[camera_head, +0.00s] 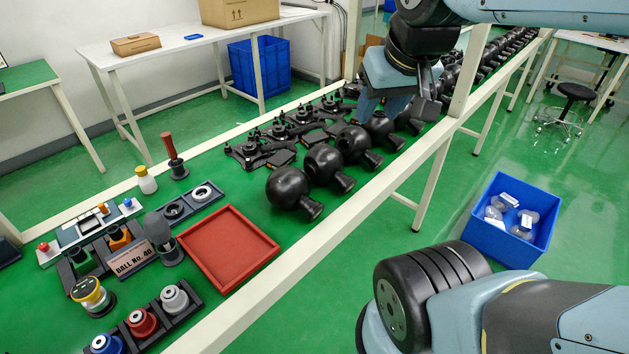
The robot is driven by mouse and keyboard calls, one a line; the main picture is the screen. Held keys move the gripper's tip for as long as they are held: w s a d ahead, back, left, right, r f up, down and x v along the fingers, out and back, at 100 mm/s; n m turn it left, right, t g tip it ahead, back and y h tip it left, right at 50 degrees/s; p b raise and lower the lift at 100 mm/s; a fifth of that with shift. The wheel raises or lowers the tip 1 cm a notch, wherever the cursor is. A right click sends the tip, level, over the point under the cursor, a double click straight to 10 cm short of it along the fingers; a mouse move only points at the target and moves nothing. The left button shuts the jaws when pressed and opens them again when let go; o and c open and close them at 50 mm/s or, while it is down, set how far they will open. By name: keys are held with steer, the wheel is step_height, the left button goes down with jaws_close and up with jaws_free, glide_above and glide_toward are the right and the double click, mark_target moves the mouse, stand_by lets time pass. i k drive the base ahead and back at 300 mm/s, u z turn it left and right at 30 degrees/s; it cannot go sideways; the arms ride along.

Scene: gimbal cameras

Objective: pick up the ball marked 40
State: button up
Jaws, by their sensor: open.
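A placard reading "BALL No. 40" (133,259) stands at the left of the green bench top. A dark grey rounded piece (157,228) on a dark base stands just right of the placard; I see no number on it, and cannot tell if it is the ball marked 40. Several black balls with short necks (288,188) lie in a row along the bench; no marks are readable on them. My gripper (427,92) is at the upper right, over the far part of that row, well away from the placard. It is open, its fingers partly hidden by its own body.
An empty red tray (272,247) lies right of the placard. Holders with small parts (142,323) crowd the left. A white rail (330,226) edges the bench. A blue bin (545,236) with clear domes is on the floor. Black drone-like frames (262,150) lie behind the balls.

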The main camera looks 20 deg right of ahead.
mark_target(288, 187)
steer(key=u, duration=0.65)
steer(key=i, duration=0.1)
steer(key=z, duration=1.8)
steer(key=k, duration=1.65)
steer(key=z, duration=0.1)
steer(key=i, duration=0.85)
steer(key=u, duration=0.05)
